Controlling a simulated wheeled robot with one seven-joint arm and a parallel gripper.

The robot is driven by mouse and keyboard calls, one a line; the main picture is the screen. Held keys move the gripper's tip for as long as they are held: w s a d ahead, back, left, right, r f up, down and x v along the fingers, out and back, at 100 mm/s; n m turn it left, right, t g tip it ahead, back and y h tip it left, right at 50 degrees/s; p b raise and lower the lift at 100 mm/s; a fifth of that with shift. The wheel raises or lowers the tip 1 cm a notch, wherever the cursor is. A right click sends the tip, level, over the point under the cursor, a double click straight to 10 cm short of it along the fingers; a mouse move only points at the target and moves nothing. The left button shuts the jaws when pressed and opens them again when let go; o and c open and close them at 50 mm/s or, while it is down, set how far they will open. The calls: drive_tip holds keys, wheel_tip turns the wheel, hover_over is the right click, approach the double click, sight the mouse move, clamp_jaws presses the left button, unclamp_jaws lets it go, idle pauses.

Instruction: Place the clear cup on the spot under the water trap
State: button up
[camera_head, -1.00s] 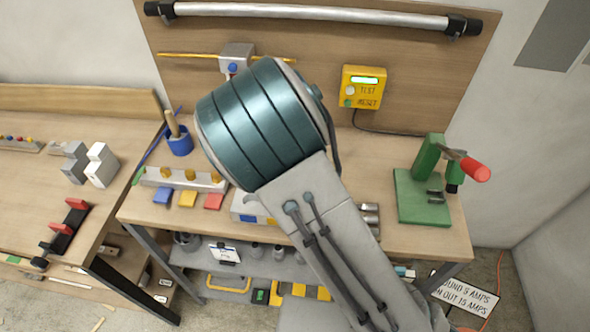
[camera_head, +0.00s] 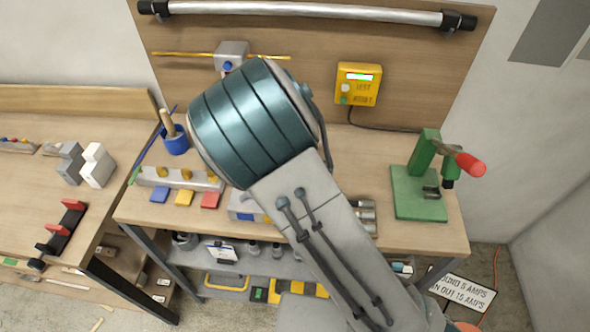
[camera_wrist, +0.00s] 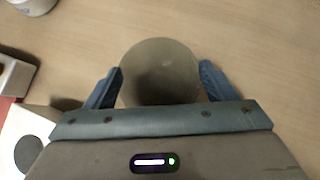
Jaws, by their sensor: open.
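In the wrist view, a round, see-through greyish cup (camera_wrist: 160,68) stands on the wooden bench, seen from above. My gripper (camera_wrist: 161,80) is open, with one blue finger on each side of the cup. I cannot tell whether either finger touches it. In the head view, my arm hides the cup and the gripper. A grey block with a blue round part (camera_head: 232,56) sits on a thin yellow line on the back panel; it may be the water trap. The bench below it is largely covered by my arm, and I cannot make out a marked spot.
The wooden bench (camera_head: 350,165) holds a blue pot (camera_head: 174,140) and a rail with yellow knobs (camera_head: 180,179) at left. A green press with a red handle (camera_head: 420,190) stands at right. A yellow test box (camera_head: 358,84) is on the panel. Bench behind the cup is clear.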

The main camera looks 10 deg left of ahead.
drive_tip(key=shift+b+v, duration=0.55)
drive_tip(key=shift+v, duration=5.5)
